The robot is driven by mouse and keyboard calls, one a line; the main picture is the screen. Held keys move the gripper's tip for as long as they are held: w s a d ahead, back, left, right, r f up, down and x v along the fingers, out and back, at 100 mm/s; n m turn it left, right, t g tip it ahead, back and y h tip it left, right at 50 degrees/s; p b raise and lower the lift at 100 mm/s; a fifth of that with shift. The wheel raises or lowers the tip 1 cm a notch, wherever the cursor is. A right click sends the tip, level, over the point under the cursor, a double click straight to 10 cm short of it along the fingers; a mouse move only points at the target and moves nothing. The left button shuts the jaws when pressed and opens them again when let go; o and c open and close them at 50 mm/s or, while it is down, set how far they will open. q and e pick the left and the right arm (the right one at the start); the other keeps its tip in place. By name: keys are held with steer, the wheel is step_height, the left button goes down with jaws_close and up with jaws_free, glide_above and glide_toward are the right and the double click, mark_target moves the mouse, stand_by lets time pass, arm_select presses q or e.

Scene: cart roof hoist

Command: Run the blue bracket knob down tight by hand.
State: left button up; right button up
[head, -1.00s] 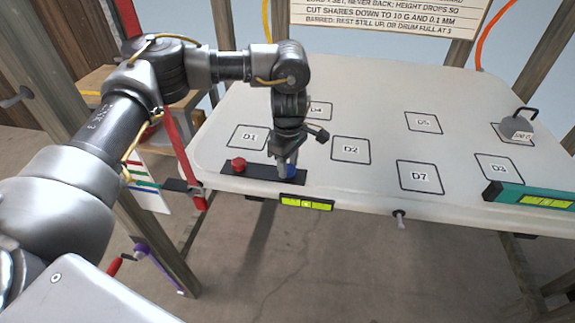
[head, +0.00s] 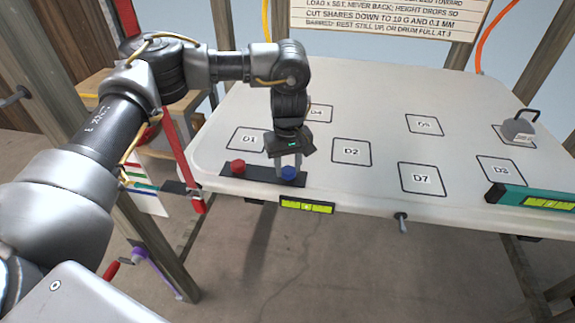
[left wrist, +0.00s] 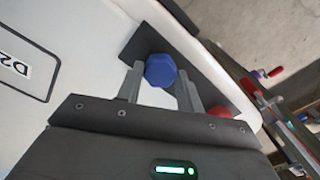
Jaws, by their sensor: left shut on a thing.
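The blue bracket knob (head: 289,173) sits at the right end of a dark bracket strip (head: 262,175) on the white panel's near edge. It also shows in the left wrist view (left wrist: 161,70), as a faceted blue cap between the two fingers. My left gripper (head: 288,164) points down over the knob, with one finger on each side, and is shut on it. A red knob (head: 238,167) sits at the strip's left end, apart from my fingers. The knob's underside and any gap below it are hidden. My right gripper is not in view.
A yellow-green level (head: 307,205) is on the panel's front edge by the bracket. A teal level (head: 535,199) and a grey handled weight (head: 520,128) are at the right. A red bar (head: 180,160) stands left of the panel. The marked panel middle is clear.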

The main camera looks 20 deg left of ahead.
mark_target(288, 170)
arm_select(q)
steer(key=shift+w+r, duration=0.15)
steer(key=shift+r, duration=0.05)
stand_by(0.3)
steer(key=o, duration=0.7)
steer(key=shift+c, duration=0.2)
steer(key=o, duration=0.3)
steer(key=shift+o, duration=0.2)
steer(key=shift+f, duration=0.1)
step_height(288, 170, up, 11)
steer(key=b, duration=0.1)
